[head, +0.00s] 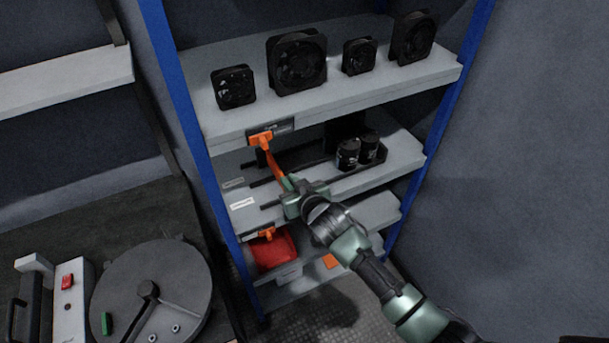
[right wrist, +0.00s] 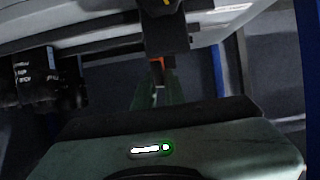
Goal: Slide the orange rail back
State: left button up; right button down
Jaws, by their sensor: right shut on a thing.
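The orange rail (head: 275,167) slants down and right from an orange fitting (head: 261,139) on the front edge of the shelf with the fans. My right gripper (head: 292,190) is shut on the rail's lower end, in front of the middle shelf. The gripper's fingers hide that end. A small orange bit of the rail (right wrist: 168,62) shows beyond the gripper in the right wrist view; the rest is dark or hidden. A second orange fitting (head: 266,233) sits on a lower shelf edge. My left gripper is not in view.
Several black fans stand on the shelf above. A red bag (head: 274,250) lies below. Blue posts (head: 188,115) flank the shelves. A round-plated machine (head: 150,290) stands at lower left.

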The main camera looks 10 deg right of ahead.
jog(key=shift+s+a, duration=0.1)
jog(key=shift+a, duration=0.15)
jog(key=c, duration=1.5)
grip_release()
jog(key=shift+b+v, duration=0.45)
jog(key=shift+v, duration=3.45)
